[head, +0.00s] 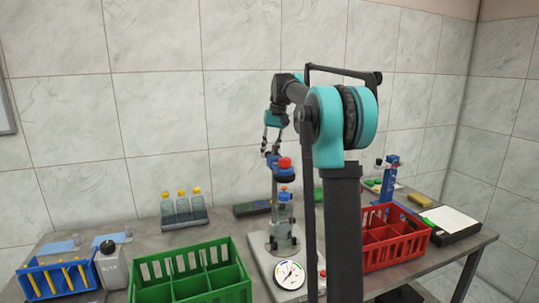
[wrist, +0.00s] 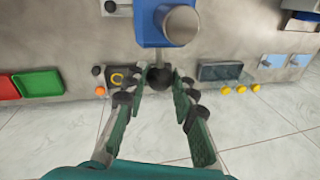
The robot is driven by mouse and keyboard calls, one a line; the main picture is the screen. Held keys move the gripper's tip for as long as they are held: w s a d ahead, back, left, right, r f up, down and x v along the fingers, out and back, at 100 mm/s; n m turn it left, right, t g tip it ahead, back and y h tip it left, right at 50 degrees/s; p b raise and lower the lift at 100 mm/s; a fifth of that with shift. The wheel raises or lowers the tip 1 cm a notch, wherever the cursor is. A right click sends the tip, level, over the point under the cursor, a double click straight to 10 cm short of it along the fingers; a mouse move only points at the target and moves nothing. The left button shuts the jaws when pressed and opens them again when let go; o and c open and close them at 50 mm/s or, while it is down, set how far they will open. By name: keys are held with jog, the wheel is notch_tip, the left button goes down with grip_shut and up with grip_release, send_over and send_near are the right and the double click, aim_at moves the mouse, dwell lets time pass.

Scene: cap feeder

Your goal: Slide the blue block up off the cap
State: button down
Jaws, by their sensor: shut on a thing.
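The blue block (head: 271,159) is partly hidden on the upright grey column in the head view, beside a red knob. A blue body with a grey cylinder in front shows at the top of the wrist view (wrist: 148,30); I take it to be the block. My gripper (head: 270,147) is at the block's height, and in the wrist view (wrist: 158,79) its fingers are closed around a round black knob (wrist: 160,77) just below the blue body. A small orange cap (head: 284,190) shows above a clear bottle (head: 284,214) under the dark disc. The contact between block and cap is hidden.
The grey stand base (head: 262,262) carries a round dial (head: 290,274). A green crate (head: 192,289) stands left of it and a red crate (head: 398,236) right. Yellow-capped bottles (head: 183,209) stand behind. My arm hides part of the table's middle.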

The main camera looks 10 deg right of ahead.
jog(key=c, duration=1.2)
grip_release()
jog(key=r, duration=0.4)
jog(key=d+r, duration=0.1)
jog(key=r, duration=0.2)
jog(key=d+r, duration=0.1)
jog(key=r, duration=0.3)
jog(key=shift+d+r, duration=0.15)
jog(key=shift+r, duration=0.2)
